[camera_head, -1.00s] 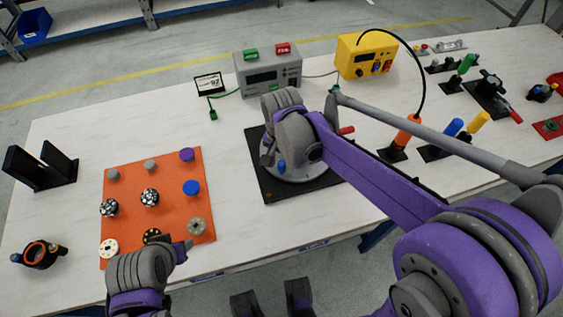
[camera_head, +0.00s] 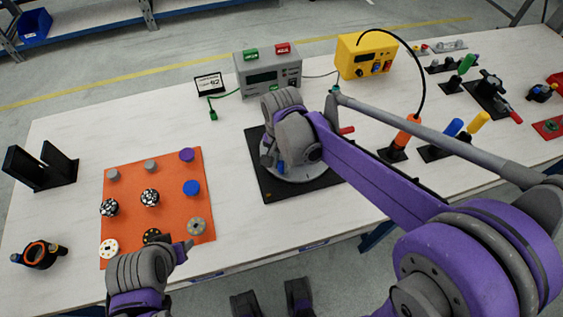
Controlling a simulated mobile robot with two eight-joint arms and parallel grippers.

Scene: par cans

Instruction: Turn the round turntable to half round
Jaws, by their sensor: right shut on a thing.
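The round turntable (camera_head: 300,176) is a grey disc on a square black base plate (camera_head: 275,189) in the middle of the table. My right gripper (camera_head: 275,160) is down over the disc's left part and shut on a part of the turntable. A small blue piece (camera_head: 281,168) shows beside its fingers. A red piece (camera_head: 346,130) sticks out on the far right side. The gripper and arm hide most of the disc. My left gripper (camera_head: 184,248) is low at the orange mat's front edge, away from the turntable; its jaw opening is not clear.
An orange mat (camera_head: 170,187) with several small round parts lies to the left. A grey device (camera_head: 268,74) with a small display card (camera_head: 209,84) and a yellow box (camera_head: 365,58) stand behind. Several handles, such as an orange one (camera_head: 408,131), stand at the right.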

